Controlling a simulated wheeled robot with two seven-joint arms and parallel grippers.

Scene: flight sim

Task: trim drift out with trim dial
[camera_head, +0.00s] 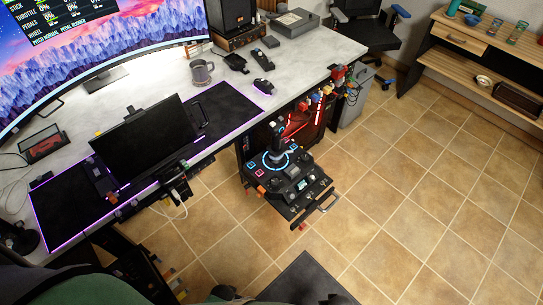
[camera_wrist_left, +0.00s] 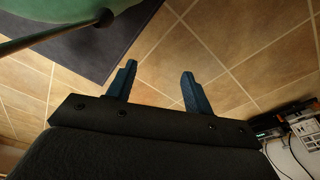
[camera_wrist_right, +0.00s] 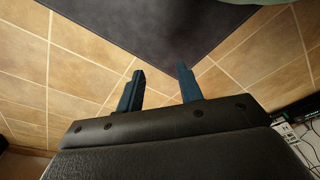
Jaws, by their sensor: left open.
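The trim dial is too small to tell apart from these controls. My left gripper (camera_wrist_left: 158,84) shows in the left wrist view, open and empty above the tiled floor. My right gripper (camera_wrist_right: 160,85) is open and empty in the right wrist view, also over the floor. Both are apart from the panel.
The desk (camera_head: 238,125) holds a large curved monitor (camera_head: 90,55), a smaller dark screen (camera_head: 145,140), a mug (camera_head: 201,72) and a mouse (camera_head: 263,86). A dark mat (camera_head: 305,282) lies on the floor. A chair (camera_head: 365,30) and wooden shelf (camera_head: 490,50) stand behind. Tiled floor right of the panel is clear.

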